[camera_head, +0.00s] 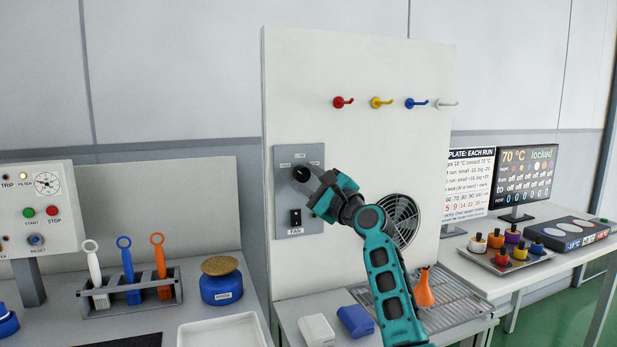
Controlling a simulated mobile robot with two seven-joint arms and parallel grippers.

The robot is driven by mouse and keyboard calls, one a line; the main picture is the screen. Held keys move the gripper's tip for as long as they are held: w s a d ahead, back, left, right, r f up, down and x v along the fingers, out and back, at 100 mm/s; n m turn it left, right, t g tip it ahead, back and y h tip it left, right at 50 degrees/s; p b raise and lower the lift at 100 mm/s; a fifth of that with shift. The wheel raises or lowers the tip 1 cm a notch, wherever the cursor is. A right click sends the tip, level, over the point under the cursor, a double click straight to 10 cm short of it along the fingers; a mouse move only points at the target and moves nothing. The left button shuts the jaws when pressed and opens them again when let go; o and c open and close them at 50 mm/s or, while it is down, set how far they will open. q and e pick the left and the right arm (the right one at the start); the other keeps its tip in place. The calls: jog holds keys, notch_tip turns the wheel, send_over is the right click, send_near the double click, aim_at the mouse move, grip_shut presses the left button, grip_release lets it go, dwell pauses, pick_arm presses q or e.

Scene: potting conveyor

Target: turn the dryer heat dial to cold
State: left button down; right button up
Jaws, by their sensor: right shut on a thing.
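The dryer heat dial (301,174) is a dark round knob on a grey control plate (312,218) fixed to the white upright panel. Small labels sit around it, too small to read surely. My right gripper (315,183) is at the dial from the lower right, shut on it; its fingers and wrist hide part of the plate. A black fan switch (295,217) marked FAN sits below the dial on the same plate. My left gripper is not in view.
Several coloured hooks (381,102) line the panel's top. A round fan grille (402,220) is right of my right wrist. Brushes in a holder (130,290) stand left.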

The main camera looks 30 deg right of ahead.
jog(key=shift+r+n+g+y+p, duration=0.15)
jog(key=shift+n+g+y+p, duration=0.25)
jog(key=shift+n, duration=0.7)
jog(key=o, duration=1)
jog(key=shift+o, duration=0.2)
jog(key=v, duration=1.3)
jog(key=shift+b, duration=0.3)
